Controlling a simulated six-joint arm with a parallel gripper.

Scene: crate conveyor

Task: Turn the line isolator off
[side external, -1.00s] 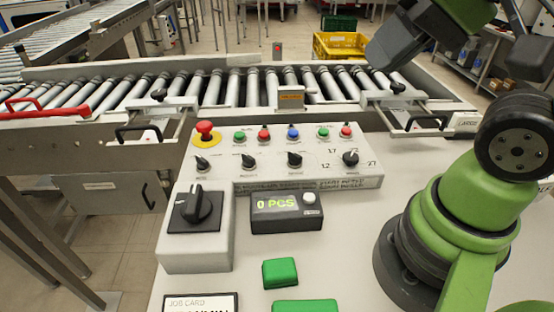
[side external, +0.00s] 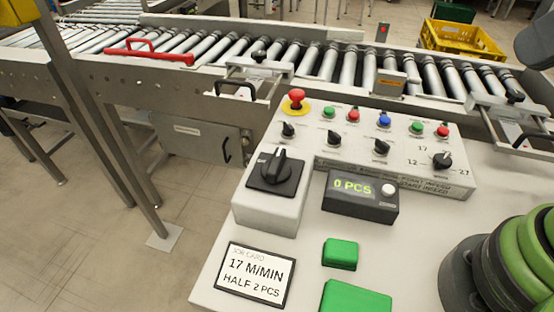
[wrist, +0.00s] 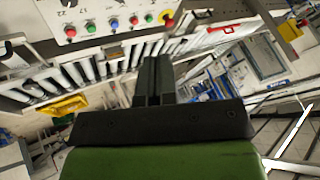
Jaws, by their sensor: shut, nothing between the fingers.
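The large black rotary switch (side external: 275,171), which looks like the line isolator, sits on a raised grey box (side external: 268,208) at the left end of the control panel. Its handle runs roughly front to back, with its far end leaning slightly right; markings on its plate are too small to read. My gripper (wrist: 153,68) shows in the wrist view with its dark fingers together and empty. It is apart from the panel (wrist: 105,12), which shows at the top. The switch is not clearly seen in the wrist view, and my fingers are out of the side view.
The panel carries a red mushroom button (side external: 296,98), several coloured buttons and smaller knobs. A counter (side external: 358,197) reads "0 PCS". A job card (side external: 252,274) and green blocks (side external: 340,253) lie in front. The roller conveyor (side external: 330,62) runs behind, with a yellow crate (side external: 460,40) beyond.

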